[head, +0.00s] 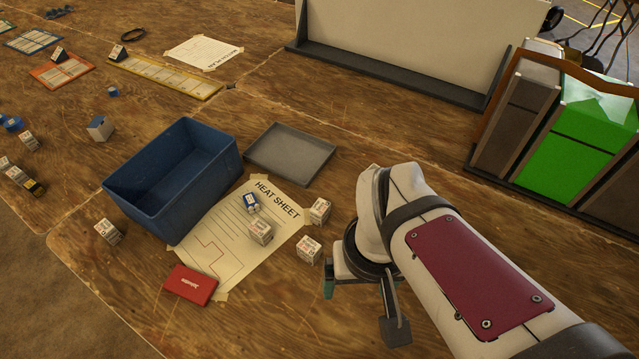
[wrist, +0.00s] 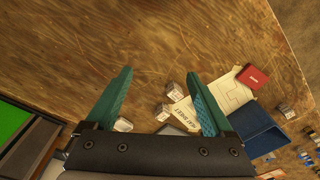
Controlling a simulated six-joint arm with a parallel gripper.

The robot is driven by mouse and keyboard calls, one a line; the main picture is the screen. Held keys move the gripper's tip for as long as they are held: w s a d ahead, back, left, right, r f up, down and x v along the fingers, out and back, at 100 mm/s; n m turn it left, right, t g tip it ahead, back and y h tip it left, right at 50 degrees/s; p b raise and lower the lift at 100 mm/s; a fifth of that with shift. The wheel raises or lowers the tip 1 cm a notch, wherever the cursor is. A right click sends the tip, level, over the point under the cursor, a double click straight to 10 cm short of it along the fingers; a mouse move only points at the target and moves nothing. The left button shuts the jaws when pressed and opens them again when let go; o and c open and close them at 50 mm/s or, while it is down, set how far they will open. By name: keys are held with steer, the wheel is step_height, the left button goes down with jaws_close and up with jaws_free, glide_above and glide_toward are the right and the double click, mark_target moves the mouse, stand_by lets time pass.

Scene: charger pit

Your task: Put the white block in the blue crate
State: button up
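Several white blocks with printed faces are in the head view. One stands on the heat sheet (head: 261,232). Two stand at its right edge, a nearer white block (head: 308,249) and a farther white block (head: 320,211). Another white block (head: 107,231) is left of the crate's near corner. I cannot tell which one is meant. The open blue crate (head: 190,205) stands left of the sheet and looks empty. My gripper (head: 362,310) is open and empty, right of the blocks. In the wrist view, white blocks (wrist: 163,113) show beyond the open fingers, with the crate (wrist: 258,136) at right.
The heat sheet (head: 213,240) carries a small blue-and-white block (head: 251,203). A red box (head: 190,285) lies at its near edge. A grey tray (head: 290,153) is behind. A green-panelled rack (head: 570,150) stands at right. The table's front is clear.

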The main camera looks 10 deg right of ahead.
steer(key=s+a+m, duration=0.1)
steer(key=s+a+m+y, duration=0.1)
steer(key=s+a, duration=0.1)
steer(key=s+a+r+m+g, duration=0.1)
steer(key=shift+s+a+y, duration=0.2)
steer(key=shift+s+y, duration=0.1)
steer(key=shift+s, duration=0.05)
steer(key=shift+c, duration=0.8)
steer(key=n+t+h, duration=0.3)
steer(key=n+h, duration=0.2)
steer(key=n, duration=2.6)
glide_above(320, 207)
steer(key=s+a, duration=0.3)
steer(key=s, duration=0.1)
step_height(320, 207, down, 6)
steer(key=shift+n, duration=0.6)
steer(key=x, duration=1.1)
steer(key=a+x, duration=0.1)
steer(key=x, duration=0.4)
steer(key=shift+w+d+f, duration=0.1)
steer(key=shift+w+f, duration=0.15)
steer(key=shift+w, duration=0.1)
jaws_close()
